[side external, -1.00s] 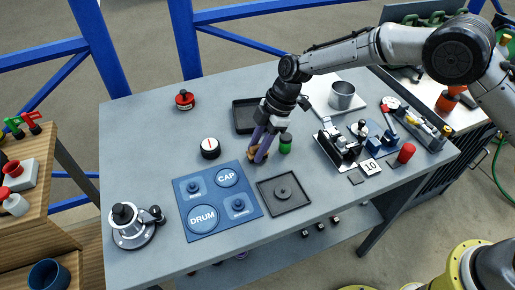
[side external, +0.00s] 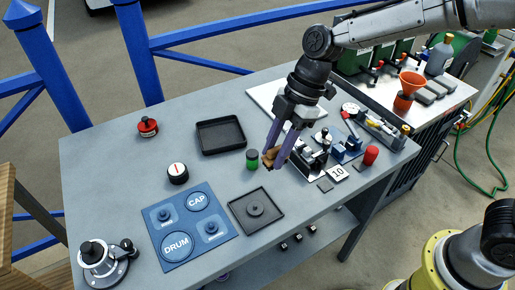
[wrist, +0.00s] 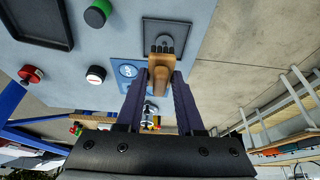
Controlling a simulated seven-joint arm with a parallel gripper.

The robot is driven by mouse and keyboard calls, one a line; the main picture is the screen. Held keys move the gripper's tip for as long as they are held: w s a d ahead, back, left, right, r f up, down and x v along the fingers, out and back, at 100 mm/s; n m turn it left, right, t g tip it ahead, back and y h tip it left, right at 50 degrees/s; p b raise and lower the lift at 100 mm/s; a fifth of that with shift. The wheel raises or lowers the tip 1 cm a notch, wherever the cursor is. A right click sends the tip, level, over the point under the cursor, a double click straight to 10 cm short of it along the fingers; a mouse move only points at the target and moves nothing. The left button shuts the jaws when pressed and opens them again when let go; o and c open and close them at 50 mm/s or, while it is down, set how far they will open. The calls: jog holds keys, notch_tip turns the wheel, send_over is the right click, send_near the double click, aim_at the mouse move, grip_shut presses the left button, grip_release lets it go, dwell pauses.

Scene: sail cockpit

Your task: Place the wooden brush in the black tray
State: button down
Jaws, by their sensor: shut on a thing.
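The wooden brush (side external: 268,158) is held between the purple fingers of my gripper (side external: 277,156). It hangs above the grey table, just right of a green cylinder in the side view. In the wrist view the brush (wrist: 160,72) lies between the fingertips (wrist: 161,80), with dark bristles at its far end. The black tray (side external: 221,136) is empty and stands apart from the brush, behind and left of it in the side view. Part of the tray (wrist: 68,40) also shows at the top left of the wrist view.
A square dark plate with a round knob (side external: 240,212) lies in front. The green cylinder (side external: 252,162) stands between the brush and the tray. Metal fixtures (side external: 312,160) crowd the right.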

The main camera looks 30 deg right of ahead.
jog(key=shift+s+d+r+m, duration=0.2)
jog(key=shift+s+d+m, duration=0.05)
jog(key=shift+s+m, duration=0.05)
jog(key=shift+w+d+m, duration=0.1)
jog(key=shift+w+m, duration=0.15)
jog(key=shift+m, duration=0.25)
jog(key=w+d+r+m+t+h, duration=0.1)
jog(key=w+d+m+t, duration=0.2)
jog(key=w+m, duration=0.5)
send_near(220, 141)
jog(key=shift+w+a+f+n, duration=0.3)
jog(key=shift+a+f, duration=0.2)
jog(key=shift+a, duration=0.25)
jog(key=shift+w+a+f, duration=0.1)
jog(key=shift+w+f, duration=0.1)
jog(key=shift+f, duration=0.1)
jog(key=shift+w+f, duration=0.15)
jog(key=shift+f, duration=1.55)
jog(key=shift+f, duration=0.2)
